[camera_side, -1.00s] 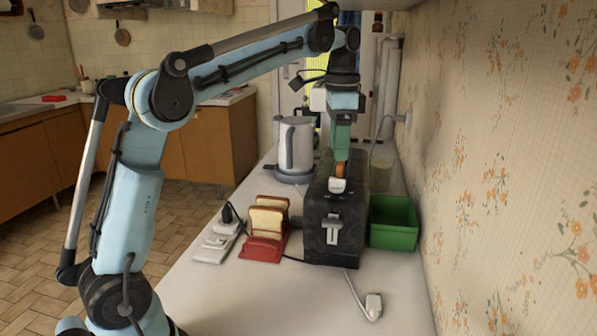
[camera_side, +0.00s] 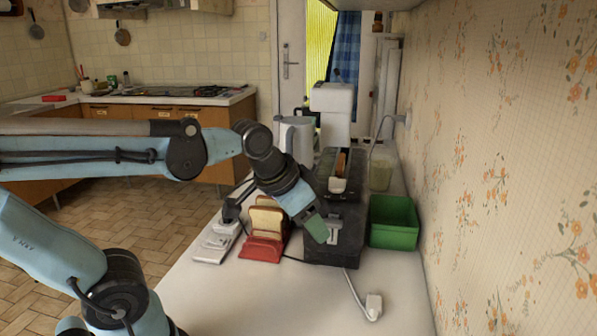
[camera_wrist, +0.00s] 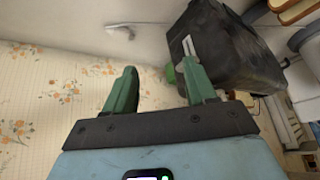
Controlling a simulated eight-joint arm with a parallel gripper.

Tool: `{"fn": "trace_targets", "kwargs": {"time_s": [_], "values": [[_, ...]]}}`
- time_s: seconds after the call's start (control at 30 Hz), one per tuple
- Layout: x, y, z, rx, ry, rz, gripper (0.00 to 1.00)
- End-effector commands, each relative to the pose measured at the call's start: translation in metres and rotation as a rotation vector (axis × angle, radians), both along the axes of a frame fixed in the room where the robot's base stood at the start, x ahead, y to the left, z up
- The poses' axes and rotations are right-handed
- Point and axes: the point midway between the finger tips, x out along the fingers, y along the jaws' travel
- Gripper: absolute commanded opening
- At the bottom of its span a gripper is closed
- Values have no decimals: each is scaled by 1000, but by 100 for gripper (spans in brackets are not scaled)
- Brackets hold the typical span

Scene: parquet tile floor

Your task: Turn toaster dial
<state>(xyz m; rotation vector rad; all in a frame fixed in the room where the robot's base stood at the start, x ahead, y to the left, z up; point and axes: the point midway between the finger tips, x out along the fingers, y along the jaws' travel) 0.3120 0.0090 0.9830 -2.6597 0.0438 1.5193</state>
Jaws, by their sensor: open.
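The right finger appears close to the toaster's front.
A red rack with bread slices (camera_side: 263,245) and a power strip (camera_side: 215,243) lie left of the toaster. A green bin (camera_side: 393,222) stands right of it by the wall. A kettle (camera_side: 296,138) is behind. A white plug (camera_side: 373,306) lies on the clear counter in front.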

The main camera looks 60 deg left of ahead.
Motion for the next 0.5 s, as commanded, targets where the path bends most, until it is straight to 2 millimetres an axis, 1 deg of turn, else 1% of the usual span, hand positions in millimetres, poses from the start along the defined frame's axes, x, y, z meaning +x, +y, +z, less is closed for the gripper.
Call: {"fn": "trace_targets", "kwargs": {"time_s": [0.03,0.17,0.2,0.23,0.27,0.37,0.47,0.5], "values": [[-8,-3,-10,-14,-24,14,56],[-19,-7,-26,-42,-69,47,56],[-21,-8,-29,-49,-78,53,57],[-22,-8,-31,-52,-82,56,62],[-22,-8,-31,-55,-84,60,64],[-17,-7,-24,-65,-75,81,64],[-4,-3,-4,-81,-40,123,64],[3,-1,7,-90,-20,145,64]]}}
